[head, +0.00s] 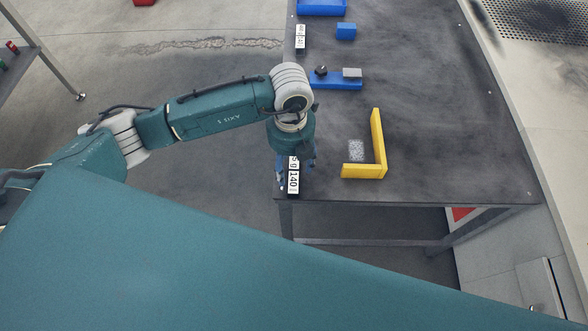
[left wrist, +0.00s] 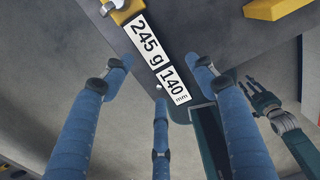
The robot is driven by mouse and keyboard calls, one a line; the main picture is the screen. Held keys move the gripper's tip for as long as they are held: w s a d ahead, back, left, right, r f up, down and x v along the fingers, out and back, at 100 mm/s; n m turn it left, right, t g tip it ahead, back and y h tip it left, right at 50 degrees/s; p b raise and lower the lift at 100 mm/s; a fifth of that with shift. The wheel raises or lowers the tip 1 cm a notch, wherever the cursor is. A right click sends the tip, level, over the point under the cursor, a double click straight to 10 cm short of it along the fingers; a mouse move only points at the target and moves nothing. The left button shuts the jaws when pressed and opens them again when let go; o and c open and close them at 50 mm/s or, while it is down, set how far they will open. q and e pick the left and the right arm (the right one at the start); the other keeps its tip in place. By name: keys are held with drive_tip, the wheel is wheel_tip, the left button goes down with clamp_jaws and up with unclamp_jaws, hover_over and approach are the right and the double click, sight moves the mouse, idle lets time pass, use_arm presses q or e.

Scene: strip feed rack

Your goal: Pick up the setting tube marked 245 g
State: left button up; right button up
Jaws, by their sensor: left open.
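My left gripper (head: 296,180) is right at the tube in the head view. In the left wrist view its blue fingers (left wrist: 160,85) are spread open, with the label between and beyond their tips. Contact cannot be told. My right gripper (left wrist: 258,92) shows at the right of that view; its jaw state is unclear.
The dark table (head: 440,130) holds a yellow L-shaped bracket (head: 380,150) beside a speckled grey patch (head: 356,150). Farther back are a blue base (head: 335,83) with small parts, a blue block (head: 346,31) and another labelled piece (head: 300,38). The table's right side is clear.

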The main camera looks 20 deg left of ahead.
sight(294, 173)
use_arm(q)
drive_tip(key=shift+f, duration=1.4)
clamp_jaws()
drive_tip(key=shift+r, duration=0.1)
